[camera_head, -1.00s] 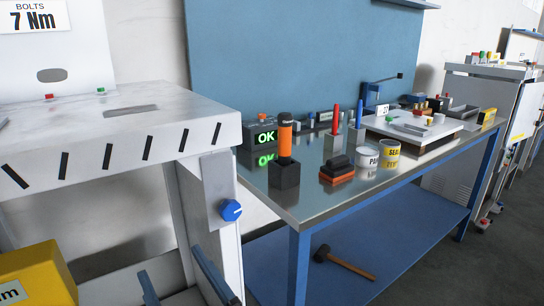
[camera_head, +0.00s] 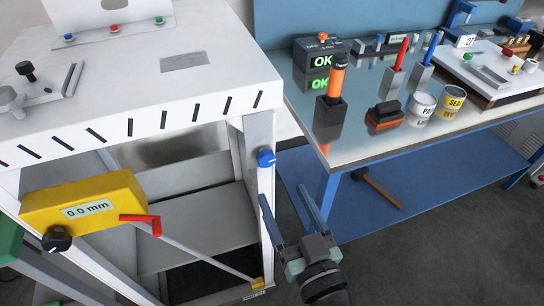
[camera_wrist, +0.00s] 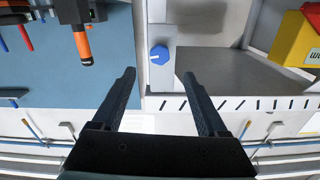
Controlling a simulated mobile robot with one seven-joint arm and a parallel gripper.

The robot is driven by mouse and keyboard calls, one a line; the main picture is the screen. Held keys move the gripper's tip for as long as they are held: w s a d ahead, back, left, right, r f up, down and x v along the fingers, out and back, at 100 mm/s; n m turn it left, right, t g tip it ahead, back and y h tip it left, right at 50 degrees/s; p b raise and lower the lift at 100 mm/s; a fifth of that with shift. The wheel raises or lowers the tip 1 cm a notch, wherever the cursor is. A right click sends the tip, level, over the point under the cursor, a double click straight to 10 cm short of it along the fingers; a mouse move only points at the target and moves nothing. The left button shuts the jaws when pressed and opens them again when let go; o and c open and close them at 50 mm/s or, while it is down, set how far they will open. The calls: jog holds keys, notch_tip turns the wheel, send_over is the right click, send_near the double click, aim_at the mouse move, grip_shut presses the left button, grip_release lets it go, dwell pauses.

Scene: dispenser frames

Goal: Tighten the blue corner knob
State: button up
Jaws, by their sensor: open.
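The blue corner knob (camera_head: 266,158) sits on the right front post of the white dispenser frame (camera_head: 258,135), below its table top. It is round with a small white mark. In the wrist view the knob (camera_wrist: 159,55) appears above and between the two fingers. My gripper (camera_head: 288,205) is open and empty, below and slightly right of the knob in the head view. Its fingers (camera_wrist: 162,85) stand apart and do not touch the knob.
A yellow gauge box (camera_head: 85,205) reading 0.0 mm with a red lever (camera_head: 140,219) hangs at the frame's left front. A steel-topped blue bench (camera_head: 350,150) with tools stands to the right. A hammer (camera_head: 378,188) lies on its lower shelf. Grey floor is clear in front.

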aim_at(268, 162)
jog(key=p+x, duration=0.2)
jog(key=x, duration=0.6)
jog(key=shift+w+a, duration=0.1)
jog(key=shift+w, duration=0.3)
grip_shut()
